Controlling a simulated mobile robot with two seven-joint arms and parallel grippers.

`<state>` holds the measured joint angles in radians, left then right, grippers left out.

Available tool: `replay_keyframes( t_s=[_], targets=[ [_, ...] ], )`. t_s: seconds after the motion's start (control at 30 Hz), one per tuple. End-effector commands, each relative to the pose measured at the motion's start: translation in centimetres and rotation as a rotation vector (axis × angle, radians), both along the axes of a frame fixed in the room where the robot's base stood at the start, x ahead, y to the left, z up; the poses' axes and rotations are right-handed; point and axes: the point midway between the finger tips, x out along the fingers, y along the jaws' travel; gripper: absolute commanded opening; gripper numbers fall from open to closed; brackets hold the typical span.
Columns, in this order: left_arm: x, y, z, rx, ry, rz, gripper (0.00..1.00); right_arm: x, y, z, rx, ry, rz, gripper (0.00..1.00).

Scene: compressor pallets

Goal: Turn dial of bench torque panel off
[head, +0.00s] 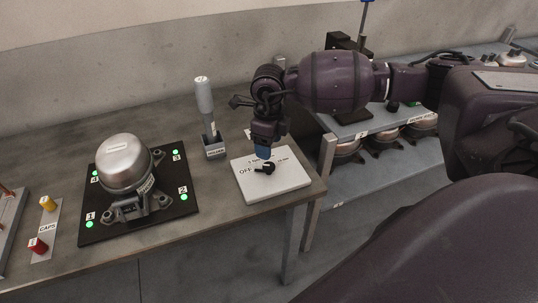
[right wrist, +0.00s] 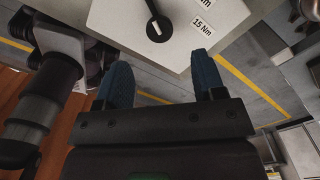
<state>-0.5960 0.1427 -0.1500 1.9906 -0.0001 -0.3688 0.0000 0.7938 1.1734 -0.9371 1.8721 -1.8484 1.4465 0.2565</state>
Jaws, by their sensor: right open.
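The bench torque panel (head: 287,186) is a pale flat box at the right end of the bench. Its black dial (head: 267,168) has a narrow arm that points left toward the printed word OFF. In the right wrist view the dial (right wrist: 158,29) shows at the top, its arm running up out of the picture, with Nm labels to its right. My right gripper (head: 263,153) is just above and behind the dial, pointing down. Its two blue fingers (right wrist: 164,82) are apart with nothing between them. Whether a finger touches the dial cannot be told. My left gripper is not in view.
Left of the panel, a grey-handled tool stands in a holder (head: 214,148). A metal compressor (head: 126,165) sits on a black mat (head: 95,231) with green lights. A caps strip (head: 43,250) lies farther left. A lower shelf (head: 370,178) with compressors stands right.

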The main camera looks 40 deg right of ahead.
Motion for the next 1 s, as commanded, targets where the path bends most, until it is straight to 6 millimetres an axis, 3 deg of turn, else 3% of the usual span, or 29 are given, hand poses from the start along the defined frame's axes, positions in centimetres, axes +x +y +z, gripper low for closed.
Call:
replay_keyframes(
  t_s=[0.1, 0.3, 0.87, 1.0],
  targets=[
    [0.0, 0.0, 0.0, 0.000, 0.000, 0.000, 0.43, 0.0, 0.0, 1.8, -0.001, -0.001, 0.000, 0.63],
    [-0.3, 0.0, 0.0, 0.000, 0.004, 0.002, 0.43, 0.0, 0.0, 3.3, -0.001, 0.001, 0.001, 0.63],
    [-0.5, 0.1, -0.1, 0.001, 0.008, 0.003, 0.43, -0.1, 0.0, 3.5, 0.000, 0.001, 0.001, 0.63],
    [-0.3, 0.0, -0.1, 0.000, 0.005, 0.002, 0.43, -0.4, 1.3, 2.8, 0.053, 0.005, 0.010, 0.63]
  ],
)
